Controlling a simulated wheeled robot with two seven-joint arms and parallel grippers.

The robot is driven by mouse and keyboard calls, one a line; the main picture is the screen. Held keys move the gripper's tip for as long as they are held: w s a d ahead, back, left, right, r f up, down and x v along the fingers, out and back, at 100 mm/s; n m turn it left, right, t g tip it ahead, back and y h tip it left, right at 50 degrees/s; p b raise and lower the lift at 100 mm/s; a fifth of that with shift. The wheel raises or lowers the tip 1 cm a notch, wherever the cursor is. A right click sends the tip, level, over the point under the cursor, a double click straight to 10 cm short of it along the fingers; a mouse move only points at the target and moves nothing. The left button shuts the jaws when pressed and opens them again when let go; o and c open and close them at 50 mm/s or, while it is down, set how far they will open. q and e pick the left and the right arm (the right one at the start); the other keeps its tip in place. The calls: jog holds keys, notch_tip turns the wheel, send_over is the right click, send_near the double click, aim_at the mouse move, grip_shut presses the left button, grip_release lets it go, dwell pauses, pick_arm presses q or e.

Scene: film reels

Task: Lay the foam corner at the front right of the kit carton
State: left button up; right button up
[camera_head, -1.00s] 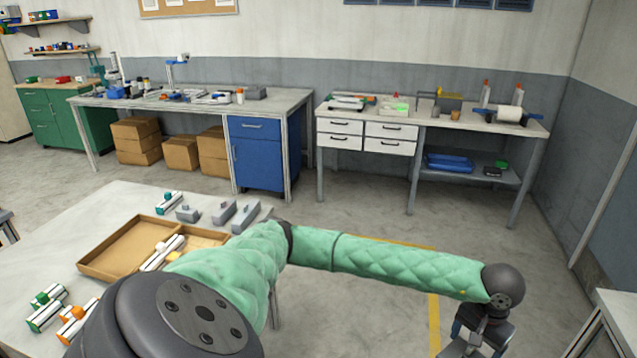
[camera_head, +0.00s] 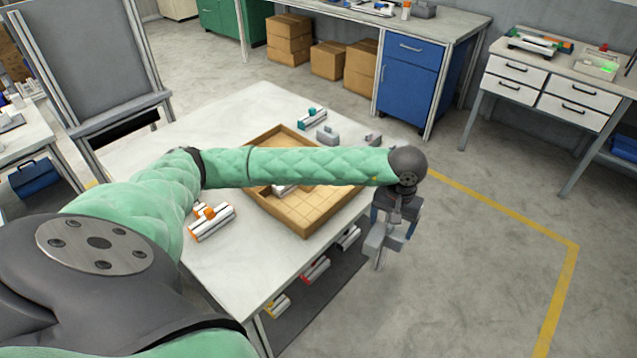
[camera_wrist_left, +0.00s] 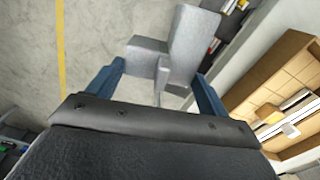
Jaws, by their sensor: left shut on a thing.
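The kit carton (camera_head: 312,211) is a shallow tan tray with a gridded floor on the white table. My left arm crosses its middle and hides part of it. A white piece lies inside, partly hidden. My left gripper (camera_head: 395,219) is beyond the carton's right side, over the floor just off the table edge. It is shut on the foam corner (camera_head: 380,238), a light grey angled block hanging below the fingers. In the left wrist view the foam corner (camera_wrist_left: 190,48) sits between the blue fingers, with the carton (camera_wrist_left: 268,78) at the right. My right gripper is not seen.
Other grey blocks (camera_head: 327,136) and a teal-ended white roll (camera_head: 312,118) lie behind the carton. Orange-and-white rolls (camera_head: 212,221) lie to its left. A lower shelf (camera_head: 318,300) holds several items. The floor at the right is clear.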

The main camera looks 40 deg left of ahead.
pick_arm(q)
jog(key=w+a+r+n+b, duration=0.2)
jog(key=w+a+r+n, duration=0.3)
jog(key=n, duration=1.2)
jog(key=w+a+r+n+b, duration=0.1)
jog(key=w+a+r+n, duration=0.4)
jog(key=n, duration=1.2)
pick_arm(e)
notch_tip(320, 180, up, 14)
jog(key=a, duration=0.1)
pick_arm(q)
jog(key=p, duration=0.6)
send_over(336, 189)
jog(key=shift+f, duration=6.25)
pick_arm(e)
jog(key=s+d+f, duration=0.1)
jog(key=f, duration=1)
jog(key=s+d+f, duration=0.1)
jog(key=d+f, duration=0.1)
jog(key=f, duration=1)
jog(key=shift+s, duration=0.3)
